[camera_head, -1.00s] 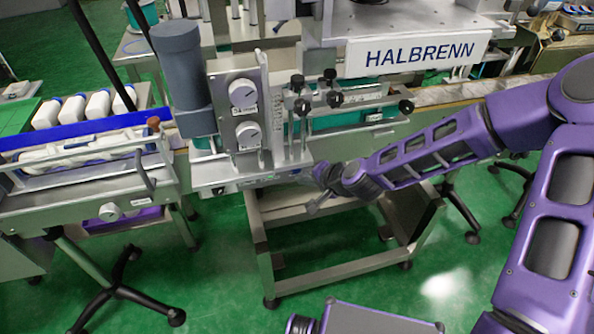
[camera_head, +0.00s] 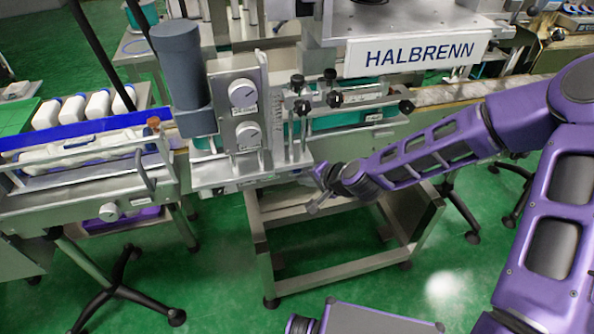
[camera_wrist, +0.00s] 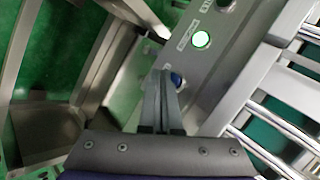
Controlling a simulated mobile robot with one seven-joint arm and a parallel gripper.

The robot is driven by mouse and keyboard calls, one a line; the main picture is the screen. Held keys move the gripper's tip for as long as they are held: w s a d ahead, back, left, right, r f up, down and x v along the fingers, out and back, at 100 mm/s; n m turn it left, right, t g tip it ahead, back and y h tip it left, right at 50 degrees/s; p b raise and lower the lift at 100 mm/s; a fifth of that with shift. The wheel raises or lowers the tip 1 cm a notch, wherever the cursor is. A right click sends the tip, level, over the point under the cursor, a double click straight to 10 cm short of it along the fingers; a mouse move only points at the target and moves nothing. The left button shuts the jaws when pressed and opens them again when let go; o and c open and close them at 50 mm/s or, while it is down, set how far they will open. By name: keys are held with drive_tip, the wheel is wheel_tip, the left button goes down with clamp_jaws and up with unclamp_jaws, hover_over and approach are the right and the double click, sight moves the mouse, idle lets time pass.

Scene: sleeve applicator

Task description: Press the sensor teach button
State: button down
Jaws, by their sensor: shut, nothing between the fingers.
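My gripper (camera_wrist: 160,78) is shut and empty, its two fingers together in the wrist view. The fingertips are over a grey metal panel (camera_wrist: 212,62), just left of a blue round button (camera_wrist: 176,79), which the fingers partly cover. I cannot tell whether they touch it. A lit green button or lamp (camera_wrist: 201,40) sits farther up the panel beside a small label (camera_wrist: 187,35). The label is too small to read, so I cannot tell which control is the teach button. In the head view my gripper (camera_head: 316,190) is beside the low front of the machine; the buttons are hidden there.
A dark round control (camera_wrist: 224,3) is at the panel's top edge. Metal rails (camera_wrist: 285,130) lie to the right in the wrist view. The machine has two dials (camera_head: 243,93) and black clamp knobs (camera_head: 333,98). A metal stand (camera_head: 330,270) is below my gripper.

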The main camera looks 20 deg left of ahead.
drive_tip(key=shift+w, duration=0.15)
drive_tip(key=shift+w+a, duration=0.2)
drive_tip(key=shift+w, duration=0.05)
drive_tip(key=shift+w+a, duration=0.25)
drive_tip(key=shift+w, duration=0.1)
idle(0.8)
idle(0.4)
drive_tip(key=shift+s+d, duration=0.45)
drive_tip(key=shift+s, duration=0.25)
drive_tip(key=s+d, duration=0.1)
drive_tip(key=s, duration=0.2)
drive_tip(key=s+d, duration=0.1)
drive_tip(key=shift+s+d, duration=0.15)
drive_tip(key=shift+d, duration=0.2)
idle(0.6)
